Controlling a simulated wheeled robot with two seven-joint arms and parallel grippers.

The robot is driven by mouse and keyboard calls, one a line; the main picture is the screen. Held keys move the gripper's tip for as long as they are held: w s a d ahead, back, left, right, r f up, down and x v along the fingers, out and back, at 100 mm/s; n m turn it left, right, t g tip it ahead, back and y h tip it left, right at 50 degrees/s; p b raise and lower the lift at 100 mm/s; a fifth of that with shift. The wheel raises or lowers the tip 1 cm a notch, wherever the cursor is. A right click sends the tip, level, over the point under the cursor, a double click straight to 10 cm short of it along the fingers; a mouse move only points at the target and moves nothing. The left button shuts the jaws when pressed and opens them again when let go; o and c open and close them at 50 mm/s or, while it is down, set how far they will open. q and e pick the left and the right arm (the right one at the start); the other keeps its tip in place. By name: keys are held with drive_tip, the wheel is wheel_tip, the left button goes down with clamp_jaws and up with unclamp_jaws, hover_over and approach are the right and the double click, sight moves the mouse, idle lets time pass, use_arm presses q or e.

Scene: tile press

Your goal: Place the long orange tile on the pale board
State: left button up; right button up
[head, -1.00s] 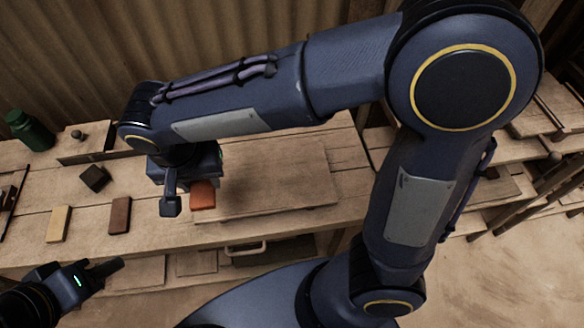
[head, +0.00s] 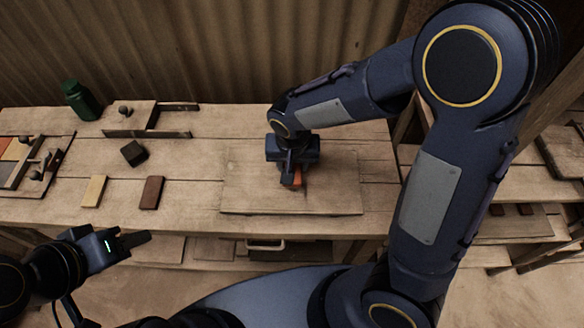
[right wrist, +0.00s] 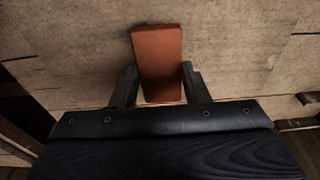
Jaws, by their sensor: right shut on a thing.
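The long orange tile (head: 297,178) is in the jaws of my right gripper (head: 289,180), over the middle of the pale board (head: 333,193). In the right wrist view the orange tile (right wrist: 158,62) sits between the two fingers of the right gripper (right wrist: 160,85), with its long side pointing away from the palm. I cannot tell whether the tile touches the board. My left gripper (head: 137,240) hangs in front of the bench at the lower left, away from the tile; its fingers look close together, but the gap is unclear.
A cream tile (head: 94,191) and a brown tile (head: 151,193) lie left of the board. A dark block (head: 134,153), a green bottle (head: 82,101) and a wooden fixture (head: 146,120) stand behind them. A tray (head: 40,165) with tiles is at the far left.

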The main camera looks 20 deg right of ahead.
drive_tip(key=shift+a+f, duration=0.1)
drive_tip(key=shift+f, duration=1.3)
drive_tip(key=shift+f, duration=0.1)
drive_tip(key=shift+f+b, duration=0.15)
drive_tip(key=shift+b, duration=0.15)
drive_tip(key=o, duration=1)
